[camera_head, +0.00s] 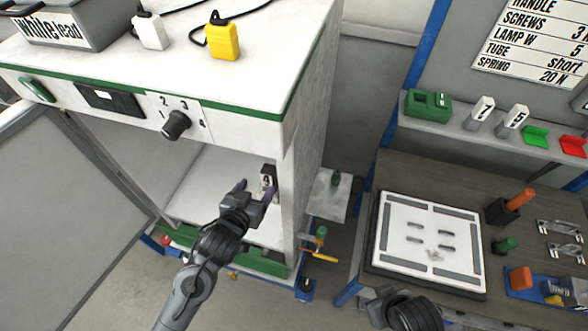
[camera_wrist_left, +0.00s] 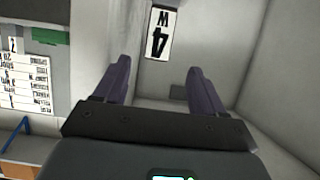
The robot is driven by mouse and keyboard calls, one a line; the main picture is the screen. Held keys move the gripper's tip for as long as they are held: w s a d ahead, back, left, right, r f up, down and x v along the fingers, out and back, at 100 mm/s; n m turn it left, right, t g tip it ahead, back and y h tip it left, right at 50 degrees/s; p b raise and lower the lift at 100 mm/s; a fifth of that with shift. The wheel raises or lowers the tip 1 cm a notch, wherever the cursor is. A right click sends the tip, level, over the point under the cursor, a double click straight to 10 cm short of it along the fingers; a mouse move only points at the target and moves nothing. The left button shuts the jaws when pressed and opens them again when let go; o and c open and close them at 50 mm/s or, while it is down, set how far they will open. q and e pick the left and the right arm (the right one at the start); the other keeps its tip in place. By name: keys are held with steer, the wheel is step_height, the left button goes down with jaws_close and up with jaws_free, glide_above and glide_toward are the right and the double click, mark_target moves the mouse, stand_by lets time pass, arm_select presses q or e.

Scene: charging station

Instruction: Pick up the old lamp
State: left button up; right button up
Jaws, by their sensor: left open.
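A small block with a white face (camera_head: 267,177), which I take for the old lamp, is inside the open compartment of the white cabinet. In the left wrist view its white label (camera_wrist_left: 159,33) reads "4 W" and shows just beyond my fingertips. My left gripper (camera_head: 256,189) reaches into the compartment. Its purple-grey fingers are spread, and in the wrist view the gap between them (camera_wrist_left: 158,75) is empty. I cannot tell whether the right finger touches the block. A dark part of my right arm shows at the bottom; its fingers cannot be made out.
The white cabinet (camera_head: 240,70) has a dial (camera_head: 176,124) and side walls close around my left arm. Yellow (camera_head: 222,38) and white (camera_head: 149,30) plugs stand on top. A workbench at right holds a white slotted plate (camera_head: 430,240), with several labelled blocks on the shelf behind.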

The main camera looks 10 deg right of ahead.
mark_target(270, 168)
arm_select(q)
steer(key=x, duration=0.5)
steer(key=shift+r, duration=0.15)
steer(key=shift+d+p+x, duration=0.1)
steer(key=shift+p+x, duration=0.35)
steer(key=shift+x, duration=0.75)
steer(key=shift+d+p+x, duration=0.15)
steer(key=shift+p+x, duration=0.25)
steer(key=shift+x, duration=0.8)
steer(key=shift+w+d, duration=0.25)
steer(key=shift+w, duration=0.3)
steer(key=shift+c, duration=0.4)
steer(key=c, duration=1)
